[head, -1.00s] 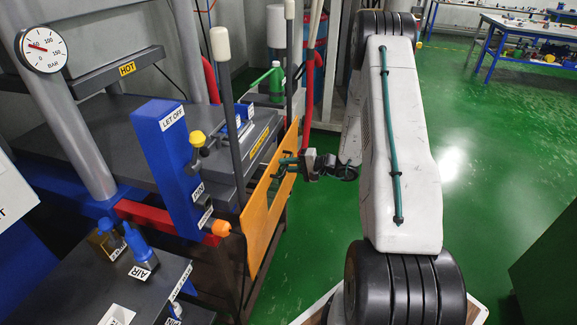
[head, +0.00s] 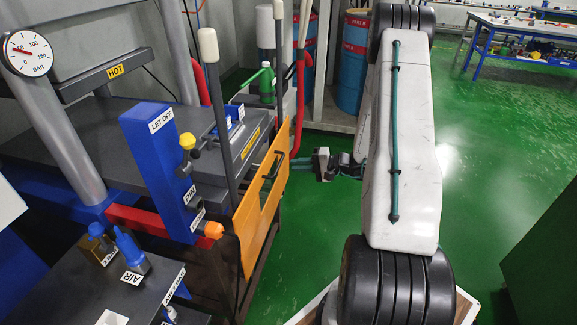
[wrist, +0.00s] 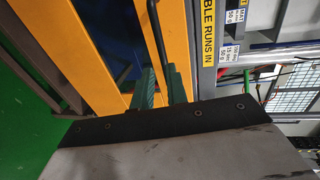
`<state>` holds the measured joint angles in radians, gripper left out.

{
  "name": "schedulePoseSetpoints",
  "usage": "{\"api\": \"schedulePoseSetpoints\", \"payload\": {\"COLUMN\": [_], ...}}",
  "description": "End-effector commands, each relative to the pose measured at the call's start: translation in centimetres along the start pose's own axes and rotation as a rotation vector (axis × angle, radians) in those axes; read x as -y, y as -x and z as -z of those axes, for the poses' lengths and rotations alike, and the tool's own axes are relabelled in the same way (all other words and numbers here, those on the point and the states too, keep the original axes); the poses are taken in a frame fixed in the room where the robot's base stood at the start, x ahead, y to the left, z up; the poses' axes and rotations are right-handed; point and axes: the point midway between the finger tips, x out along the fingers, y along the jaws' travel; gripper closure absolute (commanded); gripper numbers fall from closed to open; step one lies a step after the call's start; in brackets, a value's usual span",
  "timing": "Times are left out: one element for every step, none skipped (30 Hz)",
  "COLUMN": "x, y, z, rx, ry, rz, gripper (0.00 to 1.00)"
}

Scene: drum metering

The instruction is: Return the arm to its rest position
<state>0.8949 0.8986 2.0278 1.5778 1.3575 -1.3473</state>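My gripper (head: 293,164) is at the end of my arm, to the right of the orange gate (head: 246,215) of the press. In the wrist view my two green fingers (wrist: 160,88) stand apart with a gap between them and nothing clearly held. The gate's black handle (head: 273,166) lies just left of the fingertips in the head view. The handle also shows beyond the fingers in the wrist view (wrist: 157,38). The fingers appear clear of the handle, by a small distance.
The press with its grey table (head: 90,130) and blue control post (head: 158,165) stands at left. A red hose (head: 299,100) hangs behind the gripper. Blue drums (head: 352,65) stand at the back. Green floor is open at right, up to a workbench (head: 525,35).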

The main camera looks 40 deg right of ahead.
Motion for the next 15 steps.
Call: {"api": "schedulePoseSetpoints", "payload": {"x": [0.02,0.03,0.03,0.03,0.03,0.03,0.03,0.03,0.03,0.03,0.03,0.03,0.03,0.03,0.03], "y": [0.34,0.45,0.56,0.6,0.62,0.62,0.61,0.6,0.6,0.6,0.6,0.6,0.6,0.6,0.59], "z": [-0.03,-0.04,-0.05,-0.05,-0.05,-0.05,-0.05,-0.04,-0.04,-0.04,-0.03,-0.03,-0.03,-0.02,-0.02], "rx": [0.0,0.001,0.001,0.001,0.001,0.001,0.001,0.001,0.001,0.001,0.001,0.001,0.001,0.001,0.001], "ry": [0.0,0.0,0.0,0.0,0.0,0.0,0.0,0.001,0.001,0.001,0.001,0.001,0.001,0.001,0.001], "rz": [0.0,0.0,0.0,0.0,0.0,0.0,0.0,0.0,0.0,0.0,0.0,0.0,0.0,0.0,0.0], "gripper": [0.85,0.85,0.85,0.85,0.85,0.85,0.85,0.85,0.85,0.85,0.85,0.85,0.85,0.85,0.85]}}
